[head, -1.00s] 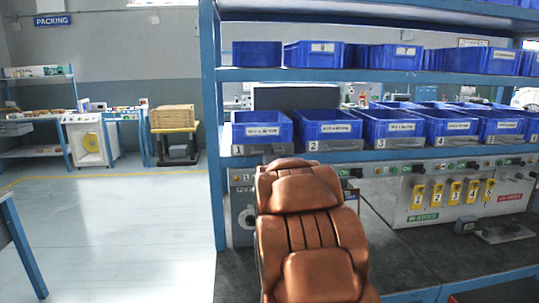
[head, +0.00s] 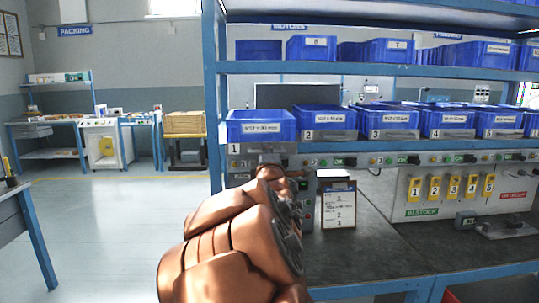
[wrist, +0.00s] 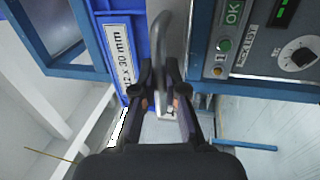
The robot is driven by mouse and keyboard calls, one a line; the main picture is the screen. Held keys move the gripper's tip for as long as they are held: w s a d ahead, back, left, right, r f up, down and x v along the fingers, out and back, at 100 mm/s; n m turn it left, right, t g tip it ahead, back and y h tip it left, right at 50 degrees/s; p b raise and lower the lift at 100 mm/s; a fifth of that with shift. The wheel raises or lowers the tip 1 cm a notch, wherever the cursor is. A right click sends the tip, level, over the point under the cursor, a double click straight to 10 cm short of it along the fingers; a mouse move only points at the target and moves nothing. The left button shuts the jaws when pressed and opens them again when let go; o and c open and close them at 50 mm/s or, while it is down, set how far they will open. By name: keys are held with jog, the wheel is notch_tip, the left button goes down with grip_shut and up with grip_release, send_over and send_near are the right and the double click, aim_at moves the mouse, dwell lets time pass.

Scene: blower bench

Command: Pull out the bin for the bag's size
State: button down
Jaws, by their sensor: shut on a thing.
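Bin 1 (head: 261,127) is a blue bin at the left end of the middle shelf. It sticks out farther forward than the bins to its right. Its grey front plate carries the number 1, and its label in the wrist view ends in "2 x 30 mm"; the blue wall (wrist: 133,35) shows there too. My gripper (wrist: 161,100) is shut on the grey curved handle (wrist: 162,50) at the bin's front. In the head view my arm hides most of my gripper (head: 270,168). I cannot make out a bag.
Bin 2 (head: 323,121), bin 3 (head: 388,122) and bin 4 (head: 446,122) stand along the same shelf (head: 330,160). A white list card (head: 338,207) stands on the dark bench below. A blue post (head: 214,110) is just left of bin 1. Open floor lies left.

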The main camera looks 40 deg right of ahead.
jog(key=c, duration=1.2)
grip_release()
jog(key=v, duration=0.7)
jog(key=shift+s+a, duration=0.15)
jog(key=shift+a, duration=0.1)
